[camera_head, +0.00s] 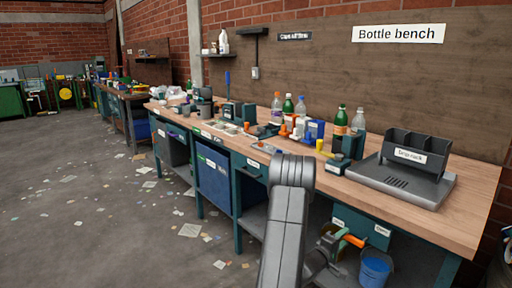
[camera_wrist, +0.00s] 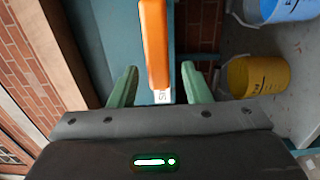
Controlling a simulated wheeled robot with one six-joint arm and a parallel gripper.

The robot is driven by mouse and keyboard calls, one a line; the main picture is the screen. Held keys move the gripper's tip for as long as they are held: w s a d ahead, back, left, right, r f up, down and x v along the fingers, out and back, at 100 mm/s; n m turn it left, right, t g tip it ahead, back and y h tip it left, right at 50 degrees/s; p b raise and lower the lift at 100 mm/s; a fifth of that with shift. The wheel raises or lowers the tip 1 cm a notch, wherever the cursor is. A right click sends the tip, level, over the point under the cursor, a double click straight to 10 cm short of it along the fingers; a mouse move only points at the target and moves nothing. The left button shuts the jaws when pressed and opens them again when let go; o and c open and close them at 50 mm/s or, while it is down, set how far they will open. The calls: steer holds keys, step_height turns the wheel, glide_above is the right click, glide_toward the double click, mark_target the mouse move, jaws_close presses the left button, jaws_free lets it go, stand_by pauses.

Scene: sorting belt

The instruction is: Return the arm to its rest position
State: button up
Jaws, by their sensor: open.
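My arm (camera_head: 285,225) reaches down in front of the bottle bench (camera_head: 445,220), below its top edge. My gripper (camera_wrist: 158,70) is open, with its two green fingers apart. Part of the gripper is hidden by my arm there.
A yellow bucket (camera_wrist: 257,77) and a blue bucket (camera_head: 375,270) stand below the bench, close to my gripper. Several bottles (camera_head: 340,121) and a grey rack (camera_head: 415,152) stand on the bench top. The floor (camera_head: 100,220) at left is open, with scattered paper scraps.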

steer(key=shift+x, duration=1.05)
steer(key=shift+w+d+r, duration=0.1)
steer(key=shift+w+d, duration=0.1)
steer(key=shift+d, duration=0.05)
steer(key=shift+s+r+m+b, duration=0.1)
steer(key=shift+r+m+b, duration=0.4)
steer(key=shift+m, duration=0.7)
steer(key=shift+a+r, duration=0.1)
